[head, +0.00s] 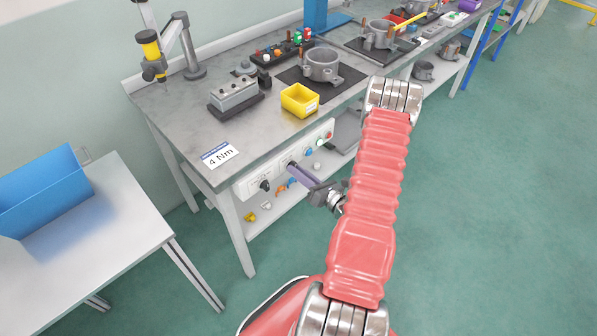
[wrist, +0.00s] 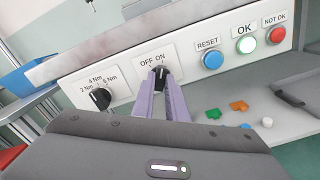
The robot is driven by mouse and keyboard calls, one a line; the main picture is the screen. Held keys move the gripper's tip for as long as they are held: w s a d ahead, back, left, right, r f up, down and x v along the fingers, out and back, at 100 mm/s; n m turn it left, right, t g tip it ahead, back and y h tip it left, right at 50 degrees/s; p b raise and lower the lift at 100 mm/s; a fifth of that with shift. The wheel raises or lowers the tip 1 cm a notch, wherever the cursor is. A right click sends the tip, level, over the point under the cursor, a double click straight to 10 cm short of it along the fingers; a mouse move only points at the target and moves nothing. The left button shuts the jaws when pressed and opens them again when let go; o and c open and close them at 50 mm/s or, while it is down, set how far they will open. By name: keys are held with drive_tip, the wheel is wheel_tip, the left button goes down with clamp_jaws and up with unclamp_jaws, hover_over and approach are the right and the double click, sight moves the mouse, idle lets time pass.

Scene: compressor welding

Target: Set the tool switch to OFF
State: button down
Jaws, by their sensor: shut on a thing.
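The tool switch (wrist: 160,73) is a black rotary knob under the OFF and ON labels on the white panel (wrist: 125,92) in the wrist view. My gripper (wrist: 162,84) has its two purple fingers on either side of this knob and is shut on it. The knob's white mark faces up towards the labels; I cannot tell exactly which label it points to. In the head view my gripper (head: 291,167) reaches the panel on the bench front, and its fingers hide the switch there.
Left of the switch is a black torque knob (wrist: 101,97). The bench top (head: 190,115) overhangs the panel; a shelf with small coloured parts lies below.

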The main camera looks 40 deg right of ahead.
drive_tip(key=shift+d+n, duration=0.1)
drive_tip(key=shift+n, duration=0.2)
drive_tip(key=n, duration=1.1)
idle(0.3)
drive_tip(key=c, duration=1.8)
unclamp_jaws()
drive_tip(key=shift+o, duration=0.2)
drive_tip(key=shift+s, duration=0.15)
drive_tip(key=s, duration=1.3)
drive_tip(key=shift+s+d, duration=0.15)
drive_tip(key=shift+s, duration=0.15)
